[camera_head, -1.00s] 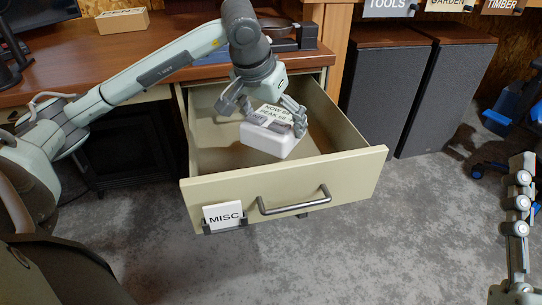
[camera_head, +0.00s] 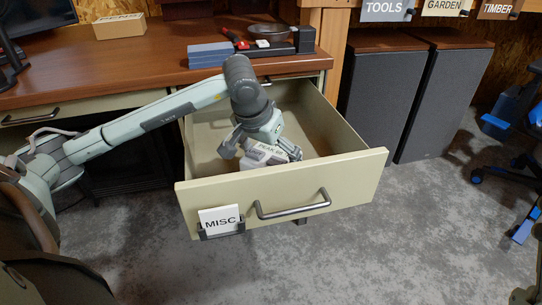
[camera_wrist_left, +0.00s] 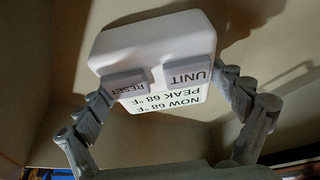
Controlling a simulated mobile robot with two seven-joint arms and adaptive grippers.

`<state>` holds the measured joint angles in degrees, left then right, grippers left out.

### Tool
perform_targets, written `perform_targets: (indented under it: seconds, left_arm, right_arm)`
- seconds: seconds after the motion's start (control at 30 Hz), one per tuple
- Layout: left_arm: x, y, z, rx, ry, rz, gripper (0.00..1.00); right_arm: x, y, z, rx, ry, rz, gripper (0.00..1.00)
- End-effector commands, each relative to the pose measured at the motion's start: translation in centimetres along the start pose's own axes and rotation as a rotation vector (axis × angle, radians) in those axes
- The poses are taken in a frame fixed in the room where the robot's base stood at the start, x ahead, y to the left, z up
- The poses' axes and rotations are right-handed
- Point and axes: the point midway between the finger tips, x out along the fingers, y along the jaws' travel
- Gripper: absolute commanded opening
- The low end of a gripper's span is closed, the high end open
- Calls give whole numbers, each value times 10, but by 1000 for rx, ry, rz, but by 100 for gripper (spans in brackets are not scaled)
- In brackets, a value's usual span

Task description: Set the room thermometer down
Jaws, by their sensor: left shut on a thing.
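The room thermometer is a white rounded block with grey UNIT and RESET buttons and a display reading NOW 68 °F, PEAK 68 °F. In the head view the thermometer (camera_head: 264,158) is down inside the open drawer, partly hidden by the drawer front (camera_head: 290,192). My left gripper (camera_head: 260,149) reaches in from above and is shut on it. In the left wrist view the thermometer (camera_wrist_left: 150,45) sits between the fingers of the left gripper (camera_wrist_left: 165,92). I cannot tell whether it touches the drawer floor. My right gripper is not in view.
The drawer front bears a MISC label (camera_head: 220,220) and a metal handle (camera_head: 292,208). The desk top (camera_head: 160,62) stands behind, with a blue box (camera_head: 210,54), a black tray (camera_head: 272,46) and a PENS box (camera_head: 120,26). Dark speaker-like cabinets (camera_head: 383,95) stand to the right.

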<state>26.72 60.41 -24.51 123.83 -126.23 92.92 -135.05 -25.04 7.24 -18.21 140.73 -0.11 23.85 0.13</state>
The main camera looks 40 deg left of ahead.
Motion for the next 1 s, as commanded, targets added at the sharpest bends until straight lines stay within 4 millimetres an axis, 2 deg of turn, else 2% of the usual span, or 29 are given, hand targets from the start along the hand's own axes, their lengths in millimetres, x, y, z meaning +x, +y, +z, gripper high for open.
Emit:
perform_targets:
  seconds: [0.07, 0.1, 0.13, 0.53, 0.6, 0.67, 1.0]
  left_arm:
    - [1, 0, 0, 0, 1, 0, 61]
    - [1, 0, 0, 0, 1, 0, 96]
    - [1, 0, 0, 0, 0, 0, 100]
    - [-1, 0, 0, 0, 0, 0, 100]
    - [-6, 0, -2, 0, 1, 0, 100]
    - [-16, -1, -3, 0, 4, -1, 100]
    - [-89, -1, -3, 1, 5, -2, 100]
  right_arm:
    - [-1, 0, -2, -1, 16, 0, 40]
    - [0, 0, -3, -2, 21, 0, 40]
    - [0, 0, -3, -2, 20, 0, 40]
    - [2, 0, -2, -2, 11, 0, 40]
    - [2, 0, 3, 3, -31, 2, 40]
    - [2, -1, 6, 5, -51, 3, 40]
    - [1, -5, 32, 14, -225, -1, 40]
